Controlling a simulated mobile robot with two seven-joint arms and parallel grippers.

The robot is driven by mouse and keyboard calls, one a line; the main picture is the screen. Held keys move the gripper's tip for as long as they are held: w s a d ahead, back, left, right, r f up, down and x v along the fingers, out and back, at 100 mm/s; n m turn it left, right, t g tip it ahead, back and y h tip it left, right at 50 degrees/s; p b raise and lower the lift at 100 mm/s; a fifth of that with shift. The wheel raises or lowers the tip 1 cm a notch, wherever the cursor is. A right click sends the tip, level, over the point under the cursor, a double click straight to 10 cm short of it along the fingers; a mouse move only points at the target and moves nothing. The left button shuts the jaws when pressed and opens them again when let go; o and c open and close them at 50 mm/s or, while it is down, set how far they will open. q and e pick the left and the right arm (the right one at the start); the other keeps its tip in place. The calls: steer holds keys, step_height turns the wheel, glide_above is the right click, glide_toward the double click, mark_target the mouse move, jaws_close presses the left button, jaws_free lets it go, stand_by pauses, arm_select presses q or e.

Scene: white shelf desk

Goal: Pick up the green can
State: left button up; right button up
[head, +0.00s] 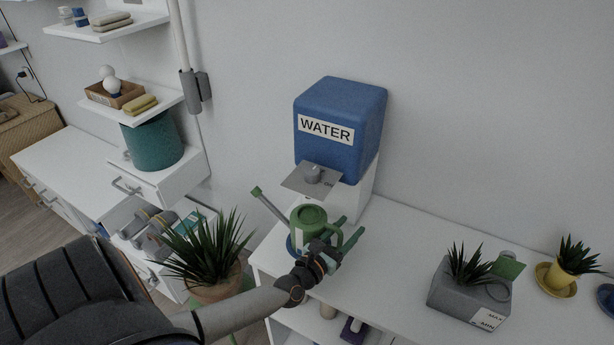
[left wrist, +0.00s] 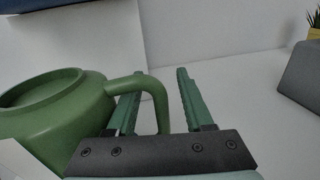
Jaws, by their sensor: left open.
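The green can (head: 312,217) is a watering can with a long thin spout pointing up and left. It stands upright on the white desk under the blue water dispenser. Its body (left wrist: 52,105) fills the left of the left wrist view, with the curved handle (left wrist: 157,98) on its right side. My left gripper (head: 346,230) is open at the handle side of the can. In the left wrist view its two green fingers (left wrist: 160,78) stand apart, with the outer part of the handle between them. I cannot tell whether either finger touches it. My right gripper is not in view.
The blue dispenser marked WATER (head: 341,117) stands behind the can, its grey plate (head: 311,180) close above. A potted plant (head: 213,285) is left of my forearm. A grey planter (head: 465,297) and a yellow pot (head: 556,280) stand right. The desk between (head: 400,255) is clear.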

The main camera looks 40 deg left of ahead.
arm_select(q)
jaws_close()
stand_by(0.3)
steer(key=shift+r, duration=0.1)
stand_by(1.0)
